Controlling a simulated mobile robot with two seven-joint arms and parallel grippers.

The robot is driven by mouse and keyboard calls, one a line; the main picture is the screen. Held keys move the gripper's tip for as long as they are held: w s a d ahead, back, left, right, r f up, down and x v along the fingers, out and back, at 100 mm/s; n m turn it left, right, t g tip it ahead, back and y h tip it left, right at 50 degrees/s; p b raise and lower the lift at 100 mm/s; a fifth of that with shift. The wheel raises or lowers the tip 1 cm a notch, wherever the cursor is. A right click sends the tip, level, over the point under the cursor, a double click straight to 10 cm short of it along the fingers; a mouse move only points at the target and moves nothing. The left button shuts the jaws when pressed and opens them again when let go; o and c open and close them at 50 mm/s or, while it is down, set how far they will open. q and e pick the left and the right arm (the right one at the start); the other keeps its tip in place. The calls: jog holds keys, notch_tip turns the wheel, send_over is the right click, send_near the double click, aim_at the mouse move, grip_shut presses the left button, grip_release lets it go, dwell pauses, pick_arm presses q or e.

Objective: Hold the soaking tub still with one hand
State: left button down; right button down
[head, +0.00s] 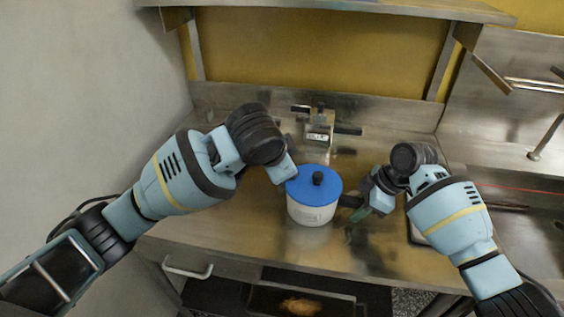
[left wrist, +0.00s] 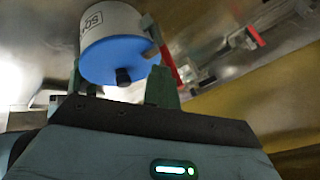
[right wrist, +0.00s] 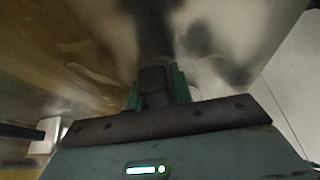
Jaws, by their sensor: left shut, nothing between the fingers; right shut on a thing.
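The soaking tub (head: 312,212) is a white round pot with a blue lid (head: 308,184) and black knob, upright on the steel counter (head: 235,232). In the left wrist view the lid (left wrist: 112,58) shows close beyond the fingers. Whether they touch it I cannot tell.
A small metal device (head: 319,130) with dark side levers stands behind the tub. A sink (head: 530,215) is at the right. Below the counter's front edge is an open compartment (head: 300,300) holding something brown. The counter's front left is clear.

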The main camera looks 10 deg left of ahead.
pick_arm(q)
jog(key=shift+a, duration=0.55)
dwell(0.4)
jog(key=a+f+n+h, duration=0.2)
jog(key=a+f+h, duration=0.1)
jog(key=a+h, duration=0.3)
jog(key=shift+w+a+f+n+h, duration=0.3)
jog(key=shift+w+a+f+n, duration=0.1)
jog(key=shift+a, duration=0.55)
jog(key=shift+d, duration=0.15)
jog(key=shift+s+d, duration=0.1)
jog(key=shift+d, duration=0.55)
jog(key=shift+s, duration=0.1)
